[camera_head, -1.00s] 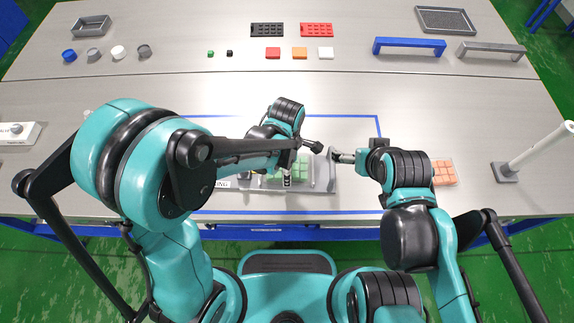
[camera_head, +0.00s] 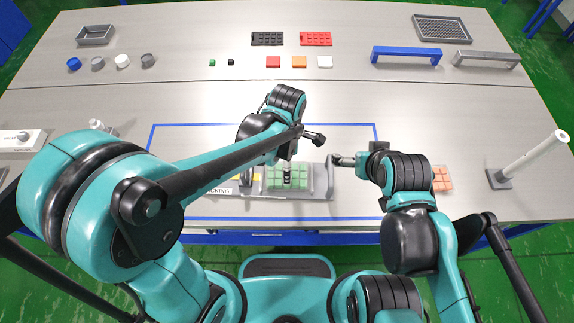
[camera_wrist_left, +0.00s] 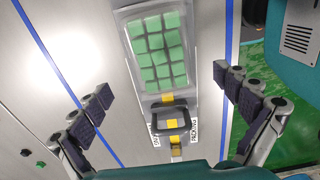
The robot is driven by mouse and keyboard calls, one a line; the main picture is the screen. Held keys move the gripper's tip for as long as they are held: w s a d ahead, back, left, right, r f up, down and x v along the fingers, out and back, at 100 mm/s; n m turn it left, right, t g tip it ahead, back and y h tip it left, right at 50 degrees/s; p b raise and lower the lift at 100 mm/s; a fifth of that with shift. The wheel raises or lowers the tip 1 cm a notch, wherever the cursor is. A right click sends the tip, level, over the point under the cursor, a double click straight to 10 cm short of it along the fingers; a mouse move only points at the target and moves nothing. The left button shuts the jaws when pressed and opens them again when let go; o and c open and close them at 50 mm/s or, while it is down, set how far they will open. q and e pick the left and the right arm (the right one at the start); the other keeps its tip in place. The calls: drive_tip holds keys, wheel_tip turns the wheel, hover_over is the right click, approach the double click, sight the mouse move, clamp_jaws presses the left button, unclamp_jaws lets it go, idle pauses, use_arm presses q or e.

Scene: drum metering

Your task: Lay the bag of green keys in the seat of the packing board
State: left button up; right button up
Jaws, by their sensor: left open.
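The clear bag of green keys (camera_head: 272,178) lies flat on the grey packing board (camera_head: 318,194). In the left wrist view the bag (camera_wrist_left: 158,50) lies face up, its keys in rows, beyond a dark handle-like part with yellow marks (camera_wrist_left: 172,122) on the board. My left gripper (camera_head: 302,158) is open above the bag. In the left wrist view its fingers (camera_wrist_left: 168,97) are wide apart with nothing between them, apart from the bag. My right gripper (camera_head: 358,155) is beside the board's raised right end; whether its fingers are open is unclear.
A bag of orange keys (camera_head: 441,179) lies right of my right wrist. A white post (camera_head: 535,151) stands at the far right. Blue (camera_head: 406,54) and grey (camera_head: 487,58) bridges, colored blocks and caps stand farther back. A blue outline surrounds the board.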

use_arm(q)
drive_tip(key=s+a+r+m+t, duration=0.2)
drive_tip(key=a+r+m, duration=0.4)
drive_tip(key=a+m, duration=0.3)
drive_tip(key=s+a+r+m+t, duration=0.3)
drive_tip(key=a+r+m+t, duration=0.2)
drive_tip(key=a+m, duration=0.3)
drive_tip(key=shift+a+r+m+p, duration=0.4)
drive_tip(key=shift+r+m+p, duration=0.1)
drive_tip(key=shift+r, duration=0.1)
drive_tip(key=shift+s+f, duration=0.1)
wheel_tip(320, 180, down, 2)
drive_tip(key=b, duration=0.2)
drive_tip(key=shift+f+b, duration=0.2)
drive_tip(key=shift+b, duration=0.2)
